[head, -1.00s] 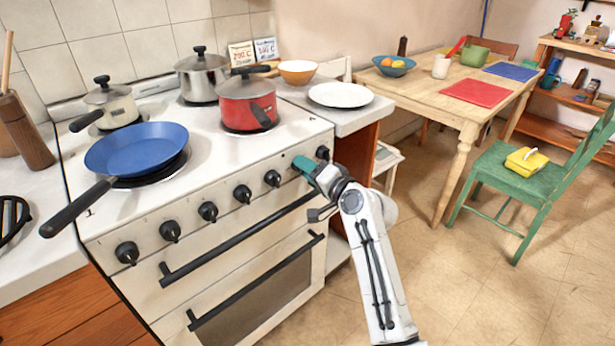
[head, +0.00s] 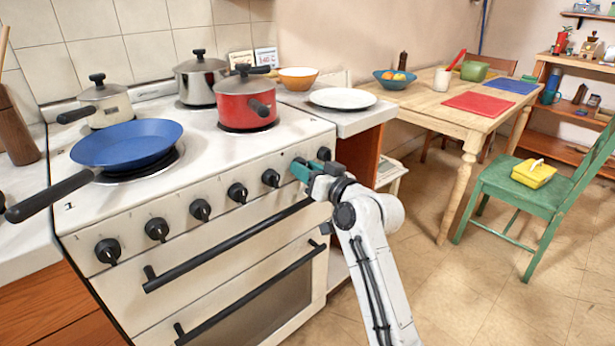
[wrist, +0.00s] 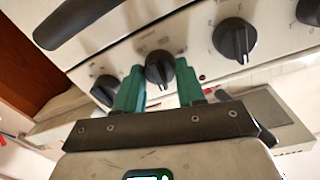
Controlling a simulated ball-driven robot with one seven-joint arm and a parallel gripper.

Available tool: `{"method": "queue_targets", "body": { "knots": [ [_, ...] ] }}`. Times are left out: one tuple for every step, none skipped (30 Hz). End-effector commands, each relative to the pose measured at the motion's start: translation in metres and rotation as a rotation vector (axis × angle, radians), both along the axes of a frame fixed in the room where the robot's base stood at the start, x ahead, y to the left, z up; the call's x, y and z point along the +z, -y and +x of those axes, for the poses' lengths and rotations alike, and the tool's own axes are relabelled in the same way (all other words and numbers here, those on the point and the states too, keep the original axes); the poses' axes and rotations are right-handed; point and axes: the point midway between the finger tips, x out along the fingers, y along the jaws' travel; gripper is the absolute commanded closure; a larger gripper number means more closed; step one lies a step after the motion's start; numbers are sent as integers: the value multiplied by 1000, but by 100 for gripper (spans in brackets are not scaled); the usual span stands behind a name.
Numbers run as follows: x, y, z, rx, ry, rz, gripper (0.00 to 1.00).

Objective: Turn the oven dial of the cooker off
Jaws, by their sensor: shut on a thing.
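The white cooker (head: 225,245) has a row of black dials along its front. My gripper (head: 309,168) has teal fingers and is at the right part of this row. In the wrist view, my gripper (wrist: 162,88) is shut on a black dial (wrist: 160,66), one finger on each side. It is the second dial from the cooker's right end. My fingers hide it in the head view. The end dial (head: 323,154) is just beyond, and another dial (head: 270,177) is to the left. I cannot read the held dial's setting or tell which dial is labelled oven.
A blue pan (head: 128,143), a red pot (head: 246,102), a steel pot (head: 196,82) and a cream pot (head: 105,101) stand on the hob. A black oven handle (head: 225,248) juts out below the dials. Floor is clear between the cooker and green chair (head: 540,205).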

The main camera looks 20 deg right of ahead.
Motion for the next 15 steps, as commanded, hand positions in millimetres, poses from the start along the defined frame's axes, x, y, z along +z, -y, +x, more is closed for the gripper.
{"method": "queue_targets", "body": {
  "knots": [
    [-5, -1, 0, 3, 0, -19, 92],
    [-5, -1, 0, 2, 3, -31, 92],
    [-5, -1, 0, 2, 7, -44, 92],
    [-5, -1, 0, 2, 10, -51, 92],
    [-4, -1, 0, 2, 12, -59, 92],
    [-4, -1, 0, 3, 15, -67, 92],
    [-4, -1, 0, 2, 17, -73, 92],
    [-4, -1, 0, 3, 18, -77, 92],
    [-4, -1, 0, 3, 19, -82, 92],
    [-4, -1, 0, 3, 20, -85, 92],
    [-4, -1, 0, 3, 21, -87, 92],
    [-4, -1, 0, 3, 21, -88, 92],
    [-4, -1, 0, 3, 21, -89, 92],
    [-4, -1, 0, 3, 22, -90, 92],
    [-4, -1, 0, 3, 22, -90, 92]
  ]
}}
